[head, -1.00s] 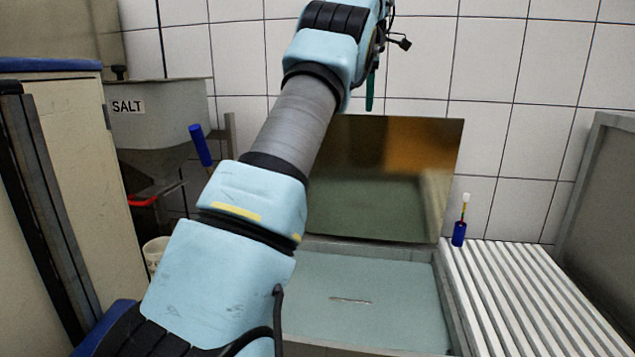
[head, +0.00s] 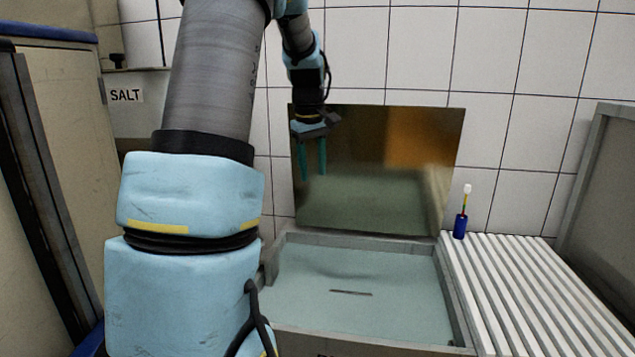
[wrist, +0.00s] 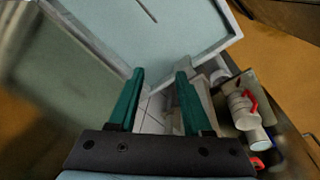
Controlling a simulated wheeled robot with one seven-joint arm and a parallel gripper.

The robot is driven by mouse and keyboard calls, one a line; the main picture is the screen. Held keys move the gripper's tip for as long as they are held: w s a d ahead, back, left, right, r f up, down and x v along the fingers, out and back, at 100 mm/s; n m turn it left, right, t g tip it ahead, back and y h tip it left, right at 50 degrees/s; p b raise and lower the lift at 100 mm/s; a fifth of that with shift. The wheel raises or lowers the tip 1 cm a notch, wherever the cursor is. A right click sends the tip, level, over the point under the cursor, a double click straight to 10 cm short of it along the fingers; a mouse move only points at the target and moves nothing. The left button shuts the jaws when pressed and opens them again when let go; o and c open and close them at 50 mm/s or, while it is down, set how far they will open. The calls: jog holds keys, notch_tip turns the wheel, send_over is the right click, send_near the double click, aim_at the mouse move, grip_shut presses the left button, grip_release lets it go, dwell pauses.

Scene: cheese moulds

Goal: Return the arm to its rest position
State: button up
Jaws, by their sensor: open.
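My gripper (head: 312,158) hangs in the upper middle of the head view, in front of the brown and green reflective panel. Its two green fingers point down and are spread apart with nothing between them. In the wrist view the open fingers (wrist: 158,100) also show empty. My arm rises on the left of the head view and covers part of the scene behind it.
A shallow basin (head: 268,262) of pale blue-green liquid, with a thin dark strip in it, lies below the gripper. A white slatted rack (head: 540,290) is to its right, with a small blue holder (head: 460,226) at its back. A salt bin (head: 140,115) stands left. Tiled wall behind.

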jog(key=s+a+f+m, duration=0.1)
jog(key=s+f+m, duration=0.1)
jog(key=s+f, duration=0.2)
jog(key=s+a+f+m+b, duration=0.1)
jog(key=s+a+f+m, duration=0.1)
jog(key=s, duration=0.9)
jog(key=s+a+f+m, duration=0.2)
jog(key=s+f+m, duration=0.1)
jog(key=s+f, duration=0.4)
jog(key=shift+s+a+m+b, duration=0.2)
jog(key=shift+a+m+b, duration=0.1)
jog(key=shift+b, duration=0.1)
